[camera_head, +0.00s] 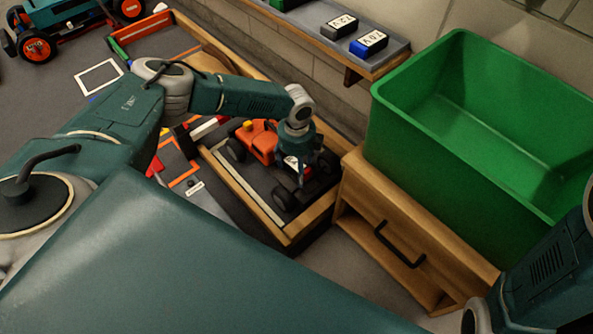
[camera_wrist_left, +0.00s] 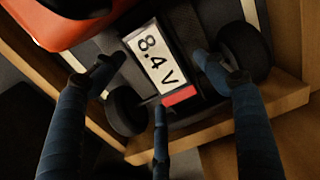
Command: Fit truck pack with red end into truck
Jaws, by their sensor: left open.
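The truck (camera_head: 262,140) has an orange body and black wheels and stands in a wooden tray. The wrist view shows part of its orange body (camera_wrist_left: 75,22) at top left and two black wheels. The pack (camera_wrist_left: 150,57), with a white "8.4 V" label and a red end (camera_wrist_left: 180,96), lies over the truck's dark rear part between these wheels. I cannot tell whether it is fully seated. My left gripper (camera_head: 297,165) is over the truck's rear. Its fingers, also in the wrist view (camera_wrist_left: 155,75), are spread open around the pack, apart from its sides. My right gripper is out of view.
The tray's wooden rim (camera_head: 312,226) borders the truck closely. A green bin (camera_head: 440,185) stands on a wooden drawer unit (camera_head: 375,215) at right. Packs, including a blue-ended one (camera_head: 368,44), sit on a shelf (camera_head: 395,55). A teal truck (camera_head: 62,14) is at upper left.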

